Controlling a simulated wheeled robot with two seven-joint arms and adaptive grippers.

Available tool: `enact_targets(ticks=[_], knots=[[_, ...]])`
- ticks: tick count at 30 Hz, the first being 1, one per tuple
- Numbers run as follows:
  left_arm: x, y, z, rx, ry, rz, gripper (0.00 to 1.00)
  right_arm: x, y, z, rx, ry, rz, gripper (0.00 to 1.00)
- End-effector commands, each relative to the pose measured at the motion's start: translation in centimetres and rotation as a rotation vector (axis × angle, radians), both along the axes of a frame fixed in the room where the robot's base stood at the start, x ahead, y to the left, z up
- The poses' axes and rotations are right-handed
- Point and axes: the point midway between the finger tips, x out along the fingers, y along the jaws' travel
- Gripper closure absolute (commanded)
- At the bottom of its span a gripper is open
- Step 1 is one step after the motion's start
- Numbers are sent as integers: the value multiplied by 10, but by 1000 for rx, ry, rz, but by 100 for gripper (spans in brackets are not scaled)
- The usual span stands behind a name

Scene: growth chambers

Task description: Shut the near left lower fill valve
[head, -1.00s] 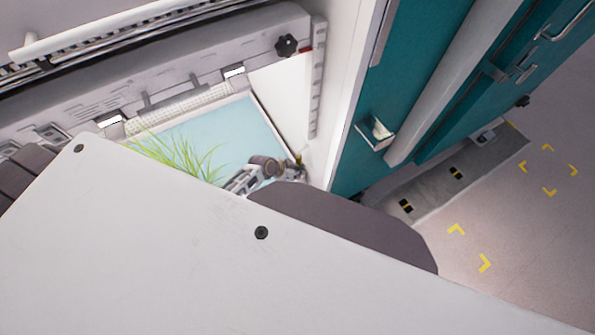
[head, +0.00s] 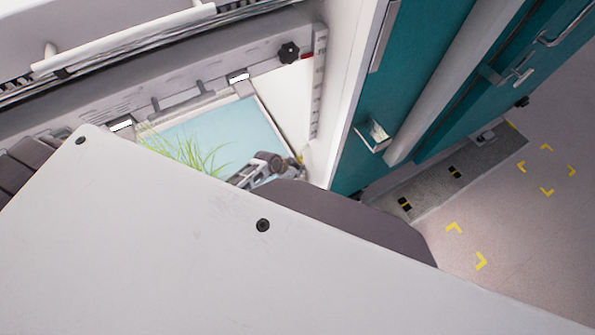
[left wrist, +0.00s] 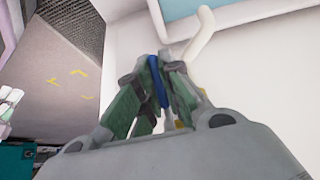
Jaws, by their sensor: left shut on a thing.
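My left gripper (head: 270,167) is low inside the chamber, at the right end of the pale blue tray (head: 225,135). In the left wrist view its green-padded fingers (left wrist: 157,66) are closed around a slim blue handle (left wrist: 157,88), which looks like the lever of the fill valve. A white pipe (left wrist: 203,38) rises just beyond the fingertips, by a white wall. A bit of yellow shows behind the fingers. Most of the valve body is hidden by the fingers, so I cannot tell how far the lever is turned. My right gripper is in neither view.
Green grass-like plants (head: 180,148) stand at the tray's left. A black knob (head: 289,53) sits on the rail above. The teal door (head: 405,85) stands at the right, with free floor (head: 520,225) marked in yellow beyond it.

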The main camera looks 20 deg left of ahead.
Motion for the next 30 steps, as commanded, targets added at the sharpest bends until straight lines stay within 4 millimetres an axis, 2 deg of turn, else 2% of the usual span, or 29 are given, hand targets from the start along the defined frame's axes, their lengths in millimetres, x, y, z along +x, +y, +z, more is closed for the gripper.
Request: enact_targets(ticks=[10,11,12,16,30], knots=[[4,2,2,2,-8,2,100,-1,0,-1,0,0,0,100],[4,2,2,2,-8,2,91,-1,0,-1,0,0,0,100],[4,2,2,2,-8,2,86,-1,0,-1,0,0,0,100],[3,1,2,1,-6,2,70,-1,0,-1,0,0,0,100],[0,1,2,0,-2,0,70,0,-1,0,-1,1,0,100]])
